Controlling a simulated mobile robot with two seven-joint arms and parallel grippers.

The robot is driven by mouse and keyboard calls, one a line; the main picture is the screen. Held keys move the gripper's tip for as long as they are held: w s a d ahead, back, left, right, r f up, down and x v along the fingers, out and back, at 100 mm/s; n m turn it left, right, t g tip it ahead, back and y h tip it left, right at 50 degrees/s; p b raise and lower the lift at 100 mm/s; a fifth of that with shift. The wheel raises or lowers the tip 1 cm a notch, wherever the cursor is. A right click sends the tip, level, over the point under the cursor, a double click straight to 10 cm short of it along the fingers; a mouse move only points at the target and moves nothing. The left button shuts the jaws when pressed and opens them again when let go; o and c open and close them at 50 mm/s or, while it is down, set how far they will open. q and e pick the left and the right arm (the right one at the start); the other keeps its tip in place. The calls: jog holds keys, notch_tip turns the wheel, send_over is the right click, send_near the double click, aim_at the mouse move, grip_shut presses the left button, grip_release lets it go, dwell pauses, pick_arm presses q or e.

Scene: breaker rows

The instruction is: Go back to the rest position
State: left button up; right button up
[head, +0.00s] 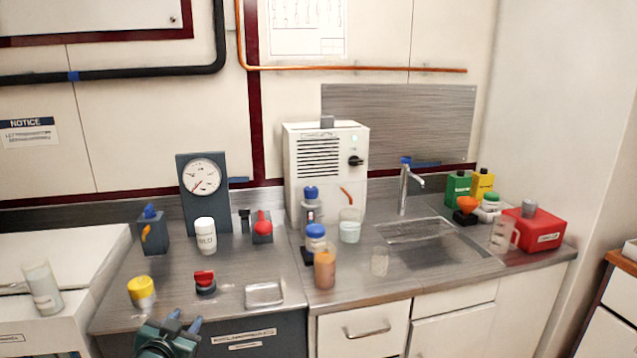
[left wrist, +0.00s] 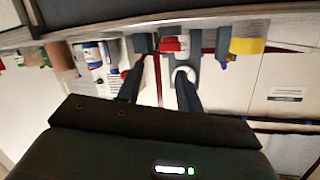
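My left gripper (head: 185,319) is low in the head view, in front of the counter's front edge. Its two fingers are apart with nothing between them. The left wrist view, which looks upside down, also shows the open fingers of the left gripper (left wrist: 160,82). The steel counter (head: 225,270) lies beyond it. My right gripper is not in view.
A shallow metal tray (head: 264,294) lies near the counter's front edge. A white jar (head: 205,236), a gauge panel (head: 203,213) and a white machine (head: 325,165) stand behind. Bottles, including an orange-brown one (head: 325,270), stand mid-counter. A sink (head: 428,238) and red container (head: 536,230) are at right.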

pick_arm(q)
jog(key=s+d+f+g+h, duration=0.1)
jog(key=s+d+f, duration=0.3)
jog(key=s, duration=0.6)
jog(key=s+d+f+g+h, duration=0.1)
jog(key=s+d+f, duration=0.4)
jog(key=s, duration=0.5)
jog(key=s+d+f+g+h, duration=0.1)
jog(key=s+d+f, duration=0.3)
jog(key=s, duration=0.7)
jog(key=shift+d+f+n+g, duration=0.15)
jog(key=shift+d+n+g, duration=0.15)
jog(key=shift+d+g, duration=0.4)
jog(key=shift+a, duration=0.15)
